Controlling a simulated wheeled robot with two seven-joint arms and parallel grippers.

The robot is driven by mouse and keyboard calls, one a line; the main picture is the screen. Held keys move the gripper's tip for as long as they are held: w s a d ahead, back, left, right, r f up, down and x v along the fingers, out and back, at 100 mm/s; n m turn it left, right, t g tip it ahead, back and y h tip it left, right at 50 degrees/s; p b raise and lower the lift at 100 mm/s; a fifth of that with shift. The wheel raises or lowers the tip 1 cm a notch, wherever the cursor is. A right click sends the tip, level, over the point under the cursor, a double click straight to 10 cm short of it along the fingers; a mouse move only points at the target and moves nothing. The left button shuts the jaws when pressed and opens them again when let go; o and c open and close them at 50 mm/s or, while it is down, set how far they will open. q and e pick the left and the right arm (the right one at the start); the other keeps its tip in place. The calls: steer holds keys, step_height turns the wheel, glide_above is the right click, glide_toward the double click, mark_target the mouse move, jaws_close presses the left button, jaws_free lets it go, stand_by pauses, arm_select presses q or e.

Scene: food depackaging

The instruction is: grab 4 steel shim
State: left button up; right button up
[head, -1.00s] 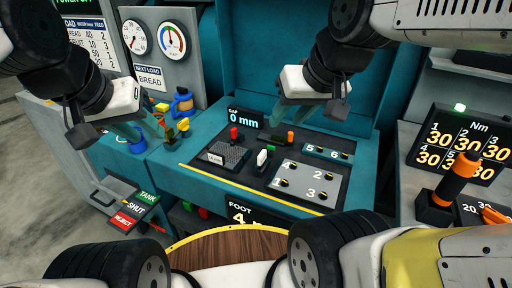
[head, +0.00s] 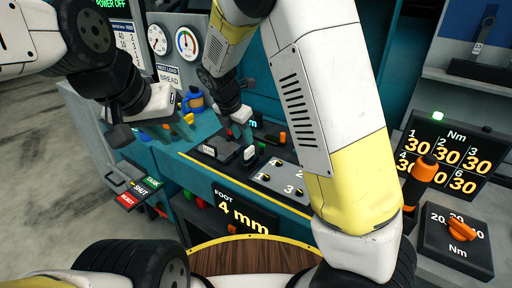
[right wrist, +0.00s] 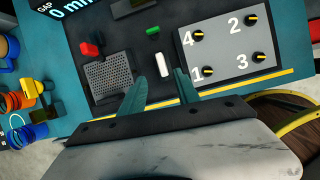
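No piece is clearly marked as a steel shim. A small pale upright block (head: 249,152) stands on the dark control panel (head: 222,165). It also shows in the right wrist view (right wrist: 164,64), just beyond and between my right fingertips. My right gripper (head: 240,132) is open and empty above the panel, and its spread fingers show in the right wrist view (right wrist: 161,78). I cannot tell how high above the block they are. My left gripper (head: 174,133) looks open and empty, left of the panel over the teal ledge.
A mesh pad (right wrist: 110,82) and red knob (right wrist: 89,48) lie left of the block. A numbered grey plate (right wrist: 228,50) is to its right. Blue and yellow fixtures (right wrist: 32,100) stand left. A wooden round top (head: 250,255) is in front.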

mark_target(249, 148)
steer(key=shift+n, duration=0.4)
steer(key=x, duration=0.8)
steer(key=shift+w+d, duration=0.15)
steer(key=shift+d, duration=0.2)
steer(key=shift+c, duration=0.2)
jaws_close()
